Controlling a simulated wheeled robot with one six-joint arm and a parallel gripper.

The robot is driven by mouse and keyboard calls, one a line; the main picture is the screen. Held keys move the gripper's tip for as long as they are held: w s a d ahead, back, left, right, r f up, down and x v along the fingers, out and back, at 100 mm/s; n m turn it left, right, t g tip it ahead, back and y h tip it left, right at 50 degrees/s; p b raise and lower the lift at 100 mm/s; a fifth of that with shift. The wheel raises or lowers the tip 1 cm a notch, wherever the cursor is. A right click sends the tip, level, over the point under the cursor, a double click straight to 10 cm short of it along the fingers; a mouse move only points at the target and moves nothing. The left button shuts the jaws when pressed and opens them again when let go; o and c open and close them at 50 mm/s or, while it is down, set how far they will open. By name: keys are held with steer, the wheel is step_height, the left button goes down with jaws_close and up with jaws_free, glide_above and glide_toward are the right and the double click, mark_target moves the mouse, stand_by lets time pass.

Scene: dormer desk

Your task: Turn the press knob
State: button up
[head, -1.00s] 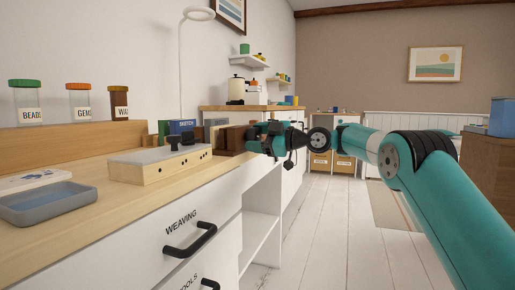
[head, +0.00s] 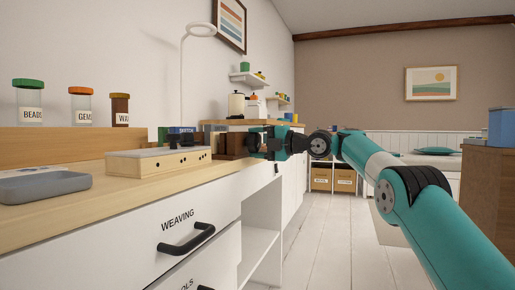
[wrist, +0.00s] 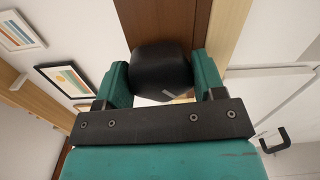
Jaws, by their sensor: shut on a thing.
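The black press knob (wrist: 160,68) sits between the two green fingers in the wrist view, with a short pale mark on its lower face. My gripper (wrist: 161,80) is shut on the knob, one finger against each side. Behind the knob is a brown wooden body (wrist: 172,20), which I take for the press. In the head view my gripper (head: 262,143) is at the right end of dark brown blocks (head: 232,146) by the desk's edge. The knob itself is hidden or too small to make out there.
A pale wooden box (head: 160,163) with holes in its front stands left of my gripper on the desk (head: 118,187). A grey tray (head: 45,184) is at the left. Drawer handles (head: 187,238) stick out below. The floor (head: 325,235) beside the desk is clear.

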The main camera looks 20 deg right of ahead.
steer(key=n, duration=0.4)
steer(key=shift+s+a+f+n+b, duration=0.1)
steer(key=shift+a+f+n+b, duration=0.05)
steer(key=shift+n+b, duration=0.2)
steer(key=n, duration=0.3)
steer(key=shift+n, duration=0.85)
steer(key=n, duration=0.4)
steer(key=shift+r, duration=0.3)
steer(key=n, duration=0.4)
steer(key=shift+p, duration=0.3)
steer(key=shift+n, duration=0.5)
steer(key=shift+f, duration=0.25)
